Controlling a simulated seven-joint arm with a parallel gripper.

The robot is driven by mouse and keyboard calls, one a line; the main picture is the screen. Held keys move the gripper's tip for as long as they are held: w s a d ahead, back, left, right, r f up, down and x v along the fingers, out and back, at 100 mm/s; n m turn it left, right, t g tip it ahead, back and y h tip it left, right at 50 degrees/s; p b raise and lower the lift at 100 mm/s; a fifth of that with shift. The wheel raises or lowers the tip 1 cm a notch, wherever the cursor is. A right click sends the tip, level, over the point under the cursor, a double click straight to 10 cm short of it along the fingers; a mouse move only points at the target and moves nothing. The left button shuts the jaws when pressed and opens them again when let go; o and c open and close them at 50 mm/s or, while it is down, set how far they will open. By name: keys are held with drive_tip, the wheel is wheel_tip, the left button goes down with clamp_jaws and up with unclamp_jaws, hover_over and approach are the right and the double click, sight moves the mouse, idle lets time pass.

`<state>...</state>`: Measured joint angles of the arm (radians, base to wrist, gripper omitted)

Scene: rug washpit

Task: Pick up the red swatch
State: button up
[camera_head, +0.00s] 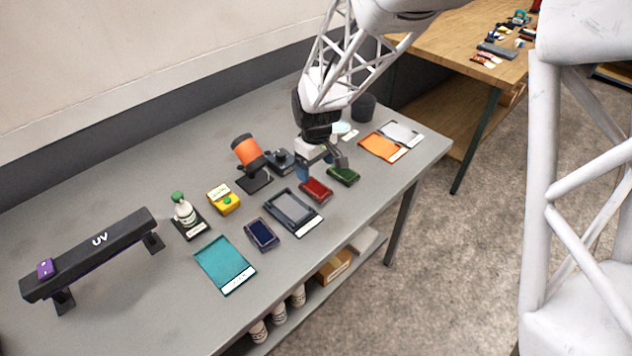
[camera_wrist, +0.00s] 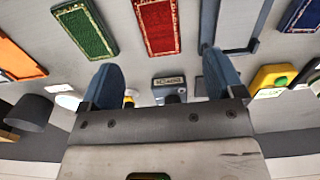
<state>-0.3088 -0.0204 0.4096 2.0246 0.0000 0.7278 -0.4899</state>
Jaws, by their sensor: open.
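The red swatch (camera_head: 316,190) lies flat on the grey table, between the green swatch (camera_head: 343,175) and a dark-framed tray (camera_head: 292,211). It also shows in the wrist view (camera_wrist: 157,26), top centre, beyond the fingertips. My gripper (camera_head: 320,168) hangs above the table just behind the red swatch. In the wrist view its two blue fingers are spread apart, with nothing between them (camera_wrist: 160,72). I cannot tell the exact height of the fingertips above the table.
A dark blue swatch (camera_head: 262,234) and a teal mat (camera_head: 225,265) lie to the left. An orange mat (camera_head: 383,148) lies to the right. An orange-headed device (camera_head: 249,152), a yellow box (camera_head: 223,199), a bottle (camera_head: 185,212) and a UV lamp (camera_head: 92,251) stand behind or left.

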sight(316, 187)
drive_tip(key=shift+f, duration=1.3)
drive_tip(key=shift+f, duration=2.6)
drive_tip(key=c, duration=1)
drive_tip(key=shift+r, duration=0.15)
